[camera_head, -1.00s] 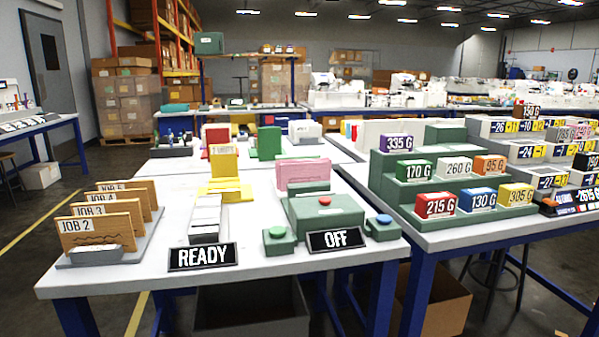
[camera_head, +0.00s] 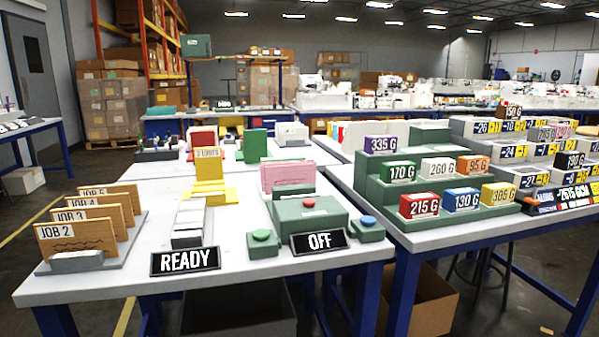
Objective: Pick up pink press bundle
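The pink press bundle (camera_head: 287,174) stands upright as a flat pink stack behind a green press base (camera_head: 318,212) on the near white table. A dark green bar stands in front of its lower part and hides some of it. The base has a red button on top. Neither of my grippers is in view.
The near table (camera_head: 110,286) also holds wooden job boards (camera_head: 75,239), a white stack with a "READY" sign (camera_head: 185,261) and a yellow stand (camera_head: 208,178). A right table carries green steps with coloured weight blocks (camera_head: 420,206). A carton (camera_head: 425,303) sits below.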

